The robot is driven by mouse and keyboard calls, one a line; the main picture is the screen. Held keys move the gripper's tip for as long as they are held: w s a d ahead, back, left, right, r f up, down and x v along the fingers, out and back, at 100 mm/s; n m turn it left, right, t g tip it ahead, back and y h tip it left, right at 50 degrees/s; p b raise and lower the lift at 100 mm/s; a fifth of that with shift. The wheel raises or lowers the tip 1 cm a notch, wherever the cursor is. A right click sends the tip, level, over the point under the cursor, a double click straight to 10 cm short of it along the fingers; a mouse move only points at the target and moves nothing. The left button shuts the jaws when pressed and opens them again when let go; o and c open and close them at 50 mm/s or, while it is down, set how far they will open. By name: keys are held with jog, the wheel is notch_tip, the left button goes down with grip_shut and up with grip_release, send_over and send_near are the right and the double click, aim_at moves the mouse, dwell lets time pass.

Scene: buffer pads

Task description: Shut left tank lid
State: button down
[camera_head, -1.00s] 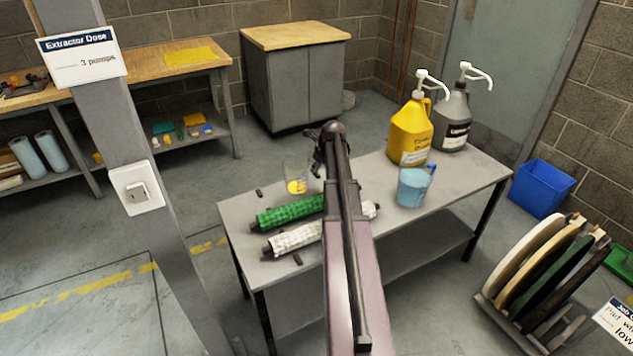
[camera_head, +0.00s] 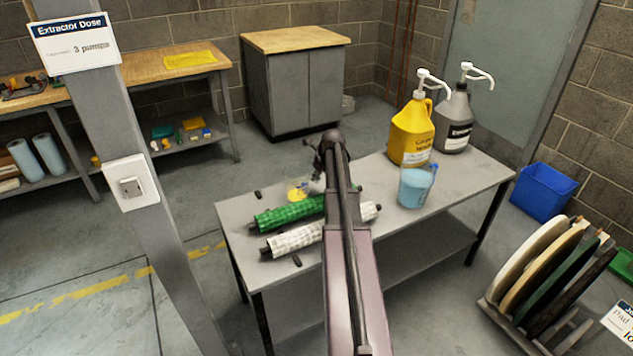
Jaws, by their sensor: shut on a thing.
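No tank or tank lid shows in the camera view. My gripper (camera_head: 317,168) is over the back left of the grey table (camera_head: 400,222), partly hidden by my own arm. Its jaws are at a clear cup (camera_head: 297,188) with yellow in its bottom and are shut, apparently on that cup; the contact is too small to see clearly. A light blue jug (camera_head: 414,187) stands on the table to the right of my arm.
A green roller (camera_head: 285,213) and a white roller (camera_head: 295,238) lie on the table's left. Yellow (camera_head: 410,135) and grey (camera_head: 454,122) pump bottles stand at the back right. A post (camera_head: 150,230) stands left; a pad rack (camera_head: 540,320) and blue bin (camera_head: 541,190) are right.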

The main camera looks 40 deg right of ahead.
jog(key=shift+f, duration=0.45)
jog(key=c, duration=0.7)
grip_release()
jog(key=shift+r, duration=0.25)
jog(key=p+v, duration=0.2)
jog(key=v, duration=0.1)
jog(key=shift+p, duration=0.4)
jog(key=p+v, duration=0.8)
jog(key=v, duration=0.1)
jog(key=shift+a, duration=0.1)
